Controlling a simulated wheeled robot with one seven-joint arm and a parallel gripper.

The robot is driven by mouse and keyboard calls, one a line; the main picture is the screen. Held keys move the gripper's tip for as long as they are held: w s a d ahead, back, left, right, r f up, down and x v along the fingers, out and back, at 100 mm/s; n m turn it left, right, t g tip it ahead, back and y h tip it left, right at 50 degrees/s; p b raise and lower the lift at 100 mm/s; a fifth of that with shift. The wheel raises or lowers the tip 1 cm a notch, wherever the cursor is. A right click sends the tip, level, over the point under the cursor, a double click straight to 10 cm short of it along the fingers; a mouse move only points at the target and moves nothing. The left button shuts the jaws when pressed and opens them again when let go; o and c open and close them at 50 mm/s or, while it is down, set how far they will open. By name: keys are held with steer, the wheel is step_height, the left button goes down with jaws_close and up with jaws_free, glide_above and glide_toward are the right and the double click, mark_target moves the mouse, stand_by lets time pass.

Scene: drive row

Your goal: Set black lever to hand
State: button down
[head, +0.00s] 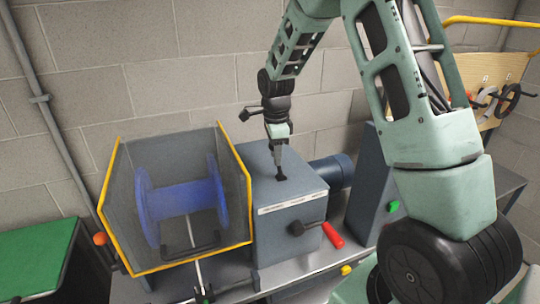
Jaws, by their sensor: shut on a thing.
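My gripper (280,172) points down over the top of a grey box (262,168) in the head view. Its narrow fingers are shut on a small black lever (281,179) that stands on the box top. The fingers hide most of the lever, so which way it leans is hard to tell. A white label strip (293,203) runs along the upper front edge of the box; its words are too small to read.
A blue drum (181,200) sits left of the box inside a yellow-edged guard (243,170). A red-handled crank (333,235) sticks out of the box front. A blue-grey motor (333,170) lies behind right. A green-topped table (36,255) stands far left.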

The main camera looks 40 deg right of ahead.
steer(key=shift+s+d+r+t+y, duration=0.1)
steer(key=shift+d+t+y, duration=0.05)
steer(key=shift+d+y, duration=0.3)
steer(key=shift+s+d+r+t+y, duration=0.1)
steer(key=shift+d+t+y, duration=0.05)
steer(key=shift+d+y, duration=0.3)
steer(key=c, duration=1)
jaws_free()
steer(key=r+b, duration=0.1)
steer(key=r, duration=0.4)
steer(key=s+d+r+b, duration=0.1)
steer(key=r, duration=0.5)
steer(key=d+r+b, duration=0.1)
steer(key=r+b, duration=0.1)
steer(key=r, duration=0.4)
steer(key=shift+s+d, duration=0.15)
steer(key=shift+d, duration=0.05)
